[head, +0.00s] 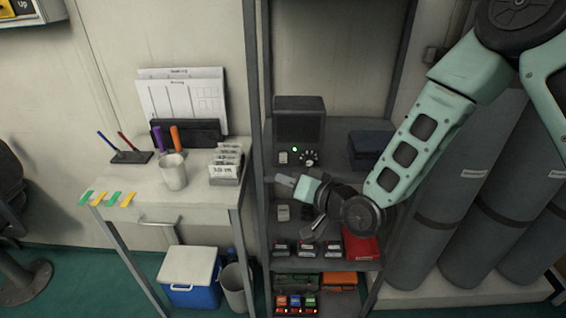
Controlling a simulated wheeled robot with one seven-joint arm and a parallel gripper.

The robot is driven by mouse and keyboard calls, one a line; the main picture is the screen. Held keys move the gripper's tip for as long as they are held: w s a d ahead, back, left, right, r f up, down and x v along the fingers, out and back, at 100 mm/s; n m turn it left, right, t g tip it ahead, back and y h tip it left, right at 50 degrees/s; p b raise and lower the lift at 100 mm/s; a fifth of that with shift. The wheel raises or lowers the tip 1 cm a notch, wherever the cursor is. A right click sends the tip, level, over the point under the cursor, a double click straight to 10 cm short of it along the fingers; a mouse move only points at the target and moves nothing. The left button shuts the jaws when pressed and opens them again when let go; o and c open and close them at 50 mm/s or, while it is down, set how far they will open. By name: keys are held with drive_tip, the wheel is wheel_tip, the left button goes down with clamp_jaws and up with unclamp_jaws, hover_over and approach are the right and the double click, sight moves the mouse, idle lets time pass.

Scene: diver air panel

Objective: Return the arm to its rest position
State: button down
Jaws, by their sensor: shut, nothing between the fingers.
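My arm (405,150) is pale green with dark joints and reaches in from the upper right across the front of the grey shelf unit. My gripper (286,181) is at its end, pointing left, in front of the shelf just below the dark box. It is shut with nothing in it. The finger tips are small in this view, and part of the shelf behind the wrist is hidden.
The shelf holds a dark box with a green light (299,132), a red case (361,246) and several small devices. Left stands a white table (195,195) with a cup (173,172). Large grey cylinders (480,190) stand right. A blue cooler (190,277) is on the floor.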

drive_tip(key=s+d+r+n+g+h, duration=0.2)
drive_tip(key=s+d+g+h, duration=0.1)
drive_tip(key=s, duration=0.6)
drive_tip(key=s+d+r+n+g+h, duration=0.2)
drive_tip(key=s+d+r+g+h, duration=0.1)
drive_tip(key=s, duration=0.7)
drive_tip(key=s+d+r+n+g+h, duration=0.3)
drive_tip(key=s+d+g+h, duration=0.1)
drive_tip(key=s, duration=0.5)
drive_tip(key=d+g, duration=0.1)
drive_tip(key=d, duration=0.1)
drive_tip(key=shift+s+d+r, duration=0.15)
drive_tip(key=shift+s+d, duration=0.15)
drive_tip(key=shift+d, duration=0.05)
